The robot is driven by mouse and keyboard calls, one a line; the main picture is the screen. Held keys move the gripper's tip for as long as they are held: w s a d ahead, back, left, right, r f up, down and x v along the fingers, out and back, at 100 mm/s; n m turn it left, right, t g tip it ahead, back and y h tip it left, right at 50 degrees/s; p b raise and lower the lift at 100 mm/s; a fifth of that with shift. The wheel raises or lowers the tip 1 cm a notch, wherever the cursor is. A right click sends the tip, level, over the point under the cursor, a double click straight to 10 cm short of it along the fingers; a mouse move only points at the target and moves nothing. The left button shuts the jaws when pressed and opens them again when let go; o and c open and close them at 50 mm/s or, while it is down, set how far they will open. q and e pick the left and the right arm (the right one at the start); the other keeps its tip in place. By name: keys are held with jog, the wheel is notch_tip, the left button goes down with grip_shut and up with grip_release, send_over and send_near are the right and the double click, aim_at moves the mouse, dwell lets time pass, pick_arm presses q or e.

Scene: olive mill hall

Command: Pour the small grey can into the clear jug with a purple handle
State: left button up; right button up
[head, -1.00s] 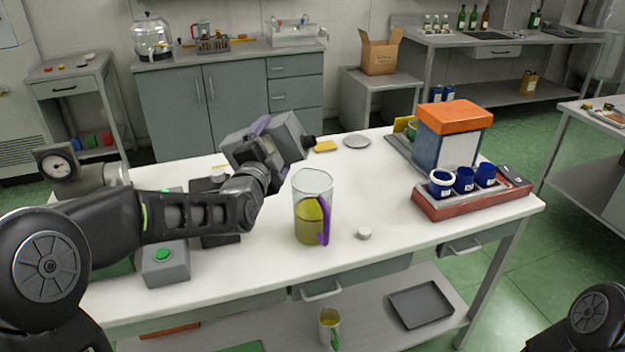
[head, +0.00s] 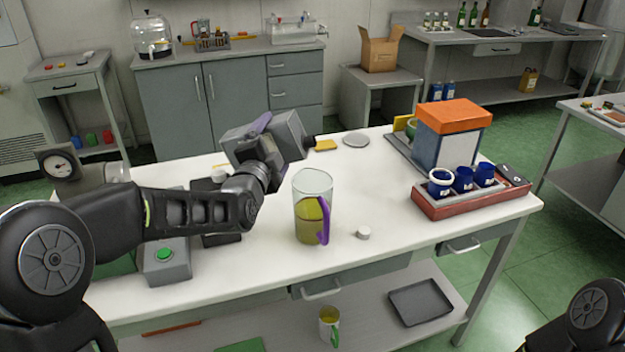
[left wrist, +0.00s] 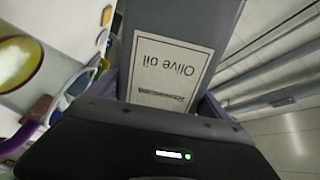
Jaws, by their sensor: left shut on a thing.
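The small grey can (head: 290,132) is held in my left gripper (head: 258,136), tipped on its side with its black spout end to the right. Its spout end is above and behind the clear jug (head: 313,186) in the head view. In the left wrist view the can's label reads "Olive oil" (left wrist: 172,72), and purple fingers flank it. The jug stands upright on the white table, its purple handle (head: 324,222) facing front right. It holds yellow-green liquid to roughly two thirds. No stream from the can is visible. My right gripper is out of view.
A small white cap (head: 363,232) lies right of the jug. A red tray (head: 455,209) with blue cups and an orange-topped box (head: 447,135) stand at the right. A grey box with a green button (head: 165,262) is at the left front. The table's middle right is clear.

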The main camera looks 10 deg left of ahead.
pick_arm(q)
jog(key=shift+r+m+p, duration=0.4)
jog(key=shift+r+p, duration=0.05)
jog(key=shift+p, duration=0.2)
dwell(0.4)
jog(key=shift+a+r+m+p, duration=0.15)
jog(key=shift+r+m+p, duration=0.35)
jog(key=shift+r+m, duration=0.25)
dwell(1.8)
jog(key=shift+f+m, duration=0.5)
jog(key=shift+m, duration=0.05)
dwell(0.9)
jog(key=shift+r, duration=0.4)
notch_tip(320, 180, down, 2)
jog(key=shift+f+n+b, duration=0.2)
jog(key=shift+n+b, duration=0.85)
jog(key=shift+n, duration=0.15)
jog(key=shift+r+n, duration=0.15)
jog(key=shift+n, duration=0.25)
jog(key=shift+r, duration=0.25)
